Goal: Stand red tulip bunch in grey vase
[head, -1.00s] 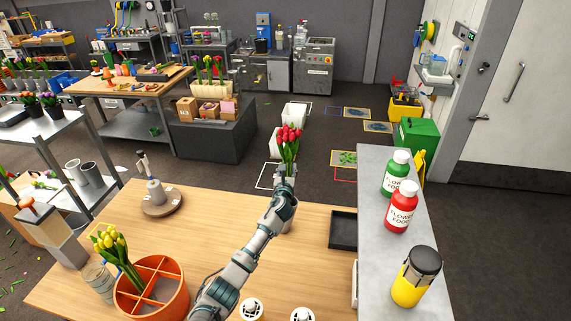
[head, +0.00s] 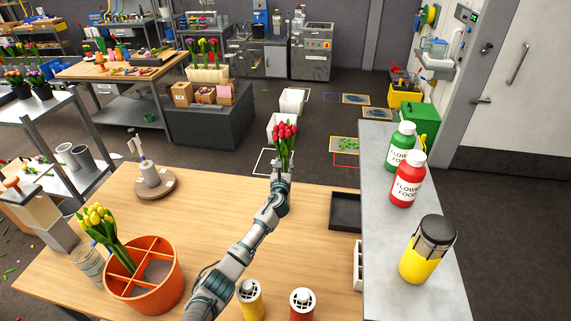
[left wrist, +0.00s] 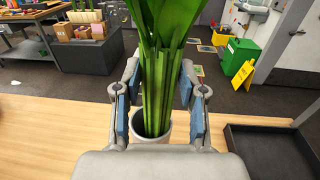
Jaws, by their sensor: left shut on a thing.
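The red tulip bunch (head: 284,133) is upright in my left gripper (head: 281,174), over the far edge of the wooden table. In the left wrist view, its green stems (left wrist: 160,85) run down between the two blue-padded fingers of the gripper (left wrist: 160,117), which is shut on them. The grey vase (left wrist: 168,130) shows just beyond my palm, with the lower stems within its rim. How deep they reach is hidden. In the head view the vase is hidden behind my arm. My right gripper is not in view.
An orange divided pot (head: 165,300) with yellow tulips (head: 97,217) stands at the left of the table. A black tray (head: 345,212) lies to the right of my gripper. Bottles stand on the grey counter (head: 385,165).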

